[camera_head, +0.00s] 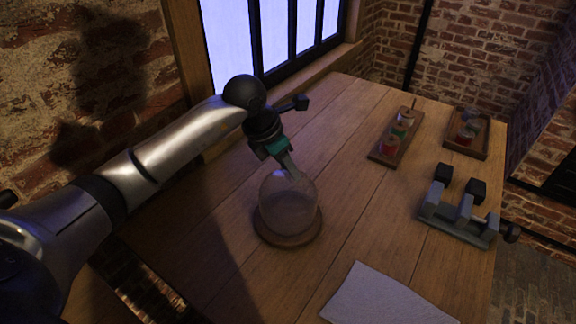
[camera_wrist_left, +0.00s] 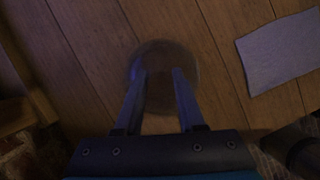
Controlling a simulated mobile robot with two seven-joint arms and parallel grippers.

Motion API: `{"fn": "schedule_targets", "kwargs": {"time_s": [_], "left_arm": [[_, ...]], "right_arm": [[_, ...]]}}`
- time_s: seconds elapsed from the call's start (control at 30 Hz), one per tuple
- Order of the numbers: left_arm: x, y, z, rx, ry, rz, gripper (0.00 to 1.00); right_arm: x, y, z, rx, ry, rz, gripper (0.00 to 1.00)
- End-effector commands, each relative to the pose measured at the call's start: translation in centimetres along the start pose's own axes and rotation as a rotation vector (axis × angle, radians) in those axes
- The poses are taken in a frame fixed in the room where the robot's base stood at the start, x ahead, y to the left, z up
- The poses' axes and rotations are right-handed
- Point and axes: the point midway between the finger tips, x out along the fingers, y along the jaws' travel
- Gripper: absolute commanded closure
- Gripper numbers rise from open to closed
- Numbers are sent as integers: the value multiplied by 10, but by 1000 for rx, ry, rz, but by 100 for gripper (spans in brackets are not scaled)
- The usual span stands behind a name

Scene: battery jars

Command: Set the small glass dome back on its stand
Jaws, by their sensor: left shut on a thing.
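The small glass dome (camera_head: 289,205) is upright over its round wooden stand (camera_head: 288,241) on the table, and its lower edge looks inside the stand's rim. I cannot tell whether the dome rests on the stand or hangs just above it. My left gripper (camera_head: 291,174) comes down from above and is shut on the top of the dome; the exact grip is hard to see. In the left wrist view the dome (camera_wrist_left: 165,56) shows as a faint round shape beyond the fingertips of my left gripper (camera_wrist_left: 161,73). My right gripper is not in view.
A pale cloth (camera_head: 385,298) lies at the front right. A wooden tray with coloured spools (camera_head: 390,146), a second small tray (camera_head: 467,143) and a grey fixture with black blocks (camera_head: 460,215) stand further right. The table between dome and trays is clear.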

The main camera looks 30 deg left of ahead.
Motion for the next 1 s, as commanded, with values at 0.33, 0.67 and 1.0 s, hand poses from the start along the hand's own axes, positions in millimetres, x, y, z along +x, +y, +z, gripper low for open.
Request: {"fn": "schedule_targets", "kwargs": {"time_s": [0.33,0.67,1.0], "left_arm": [[2,0,-1,0,1,0,32],[-1,0,0,0,1,0,31],[-65,1,1,2,-2,5,31]], "right_arm": [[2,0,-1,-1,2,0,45],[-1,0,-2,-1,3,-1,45],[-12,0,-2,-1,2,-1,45]]}}
